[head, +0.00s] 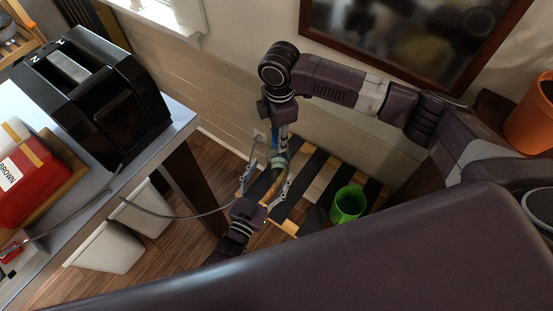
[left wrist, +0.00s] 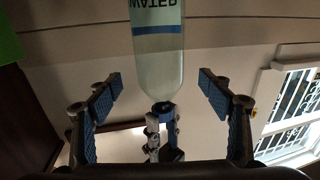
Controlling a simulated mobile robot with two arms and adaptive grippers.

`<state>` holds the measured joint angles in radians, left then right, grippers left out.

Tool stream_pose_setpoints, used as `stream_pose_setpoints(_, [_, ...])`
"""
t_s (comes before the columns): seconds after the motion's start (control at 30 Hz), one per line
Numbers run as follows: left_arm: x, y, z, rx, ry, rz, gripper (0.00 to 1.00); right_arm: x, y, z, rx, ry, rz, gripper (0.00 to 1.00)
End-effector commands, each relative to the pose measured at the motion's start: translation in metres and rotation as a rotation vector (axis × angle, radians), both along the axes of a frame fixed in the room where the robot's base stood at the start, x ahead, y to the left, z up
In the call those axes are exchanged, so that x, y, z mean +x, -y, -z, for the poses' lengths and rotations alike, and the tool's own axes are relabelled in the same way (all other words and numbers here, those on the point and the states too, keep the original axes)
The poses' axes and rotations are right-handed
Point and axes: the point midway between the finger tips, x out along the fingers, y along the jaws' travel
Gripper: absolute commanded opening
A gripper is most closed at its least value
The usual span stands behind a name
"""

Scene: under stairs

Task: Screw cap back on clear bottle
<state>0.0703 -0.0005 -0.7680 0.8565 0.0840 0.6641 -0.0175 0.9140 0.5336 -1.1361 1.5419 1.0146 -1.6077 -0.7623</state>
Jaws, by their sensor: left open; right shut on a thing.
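The clear bottle (left wrist: 158,65) with a blue-edged label hangs down from the top of the left wrist view, its lettering upside down. In the head view the bottle (head: 279,160) is small and partly covered by the grippers. My right gripper (head: 284,134) is above, shut at the bottle's narrow end. A blue piece (left wrist: 166,111) shows at that end. I cannot tell whether it is the cap or a finger pad, or whether the hold is on cap or neck. My left gripper (head: 264,185) is below and open, its fingers apart on either side of the bottle.
A dark-slatted pallet (head: 318,185) lies on the floor below, with a green cup (head: 348,204) on it. The left table (head: 185,122) carries a black toaster (head: 100,95). A cable (head: 175,216) runs near my left gripper. An orange pot (head: 530,122) is at right.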

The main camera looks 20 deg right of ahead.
Motion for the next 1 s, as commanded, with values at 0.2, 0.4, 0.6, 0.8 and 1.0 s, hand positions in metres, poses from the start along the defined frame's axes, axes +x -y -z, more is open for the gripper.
stream_pose_setpoints(0.2, [0.027, 0.024, 0.000, 0.001, 0.000, 0.001, 0.73, 0.000, 0.000, 0.000, 0.000, 0.000, 0.000, 0.00])
stream_pose_setpoints(0.4, [0.039, 0.034, 0.001, 0.001, -0.002, 0.000, 0.73, 0.000, 0.000, 0.000, 0.000, 0.000, 0.000, 0.00])
stream_pose_setpoints(0.6, [0.043, 0.037, 0.001, 0.001, -0.002, -0.001, 0.73, 0.000, 0.000, 0.000, 0.000, 0.000, 0.000, 0.00])
stream_pose_setpoints(0.8, [0.044, 0.038, 0.001, 0.001, -0.002, -0.001, 0.73, 0.000, 0.000, 0.000, 0.000, 0.000, 0.000, 0.00])
stream_pose_setpoints(1.0, [0.044, 0.038, 0.001, 0.001, -0.002, 0.000, 0.59, 0.000, 0.000, 0.000, 0.000, 0.000, 0.000, 0.00])
